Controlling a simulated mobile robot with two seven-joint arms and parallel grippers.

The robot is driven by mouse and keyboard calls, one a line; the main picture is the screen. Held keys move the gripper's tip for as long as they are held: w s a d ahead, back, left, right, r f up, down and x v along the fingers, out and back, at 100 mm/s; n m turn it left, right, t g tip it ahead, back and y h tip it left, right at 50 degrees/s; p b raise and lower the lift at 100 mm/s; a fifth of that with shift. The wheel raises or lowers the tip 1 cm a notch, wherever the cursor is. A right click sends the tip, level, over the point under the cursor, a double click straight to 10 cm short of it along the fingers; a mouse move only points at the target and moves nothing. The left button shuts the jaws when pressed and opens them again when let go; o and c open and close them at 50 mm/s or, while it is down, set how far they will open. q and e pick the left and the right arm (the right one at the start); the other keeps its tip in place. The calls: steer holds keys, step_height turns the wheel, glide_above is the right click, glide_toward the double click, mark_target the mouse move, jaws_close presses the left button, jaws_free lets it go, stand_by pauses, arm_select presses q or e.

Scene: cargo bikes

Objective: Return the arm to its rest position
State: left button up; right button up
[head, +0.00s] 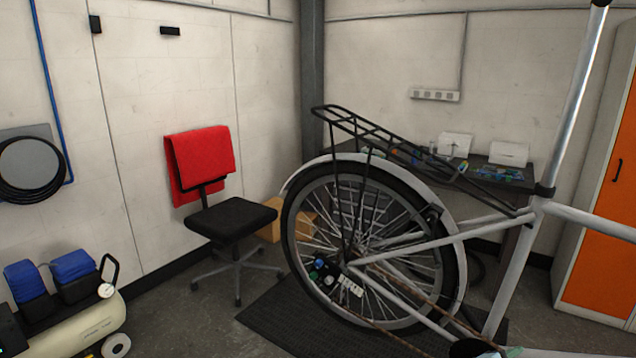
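Neither of my arms or grippers can be made out in the head view. A bicycle's rear wheel (374,250) stands upright in the right half, with a silver frame (513,265) and a black rear rack (375,131). A small dark cluster with green and blue parts (322,271) sits by the wheel hub; its details are too small to tell. A dark part (474,348) is cut off at the bottom edge, and I cannot tell what it is.
An office chair (232,221) with a red cloth (200,160) stands left of the wheel. A compressor (75,325) is at the lower left. A workbench (515,183) with small items is behind the bicycle. An orange cabinet (603,255) is at right. Floor between compressor and mat (270,318) is clear.

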steer(key=s+d+f+g+h, duration=0.1)
steer(key=s+d+f+g, duration=0.15)
steer(key=s+d, duration=0.4)
steer(key=s+d+f+g, duration=0.2)
steer(key=s+d+f, duration=0.15)
steer(key=d, duration=0.55)
steer(key=w+a+f+m+t+y, duration=0.6)
steer(key=w+a+f+m+y, duration=0.4)
steer(key=a+m+y, duration=0.3)
steer(key=s+a+f+y, duration=0.1)
steer(key=s+a+f, duration=0.2)
steer(key=s+a, duration=0.55)
steer(key=s+a+f+y, duration=0.1)
steer(key=s+a+f, duration=0.3)
steer(key=s+a, duration=0.45)
steer(key=s+a+r+y, duration=0.1)
steer(key=s+a+r, duration=0.3)
steer(key=s, duration=0.5)
steer(key=s+a+r+y, duration=0.1)
steer(key=s+a+r, duration=0.3)
steer(key=s, duration=0.6)
steer(key=a, duration=0.2)
steer(key=shift+a+y, duration=0.3)
steer(key=shift+a, duration=0.05)
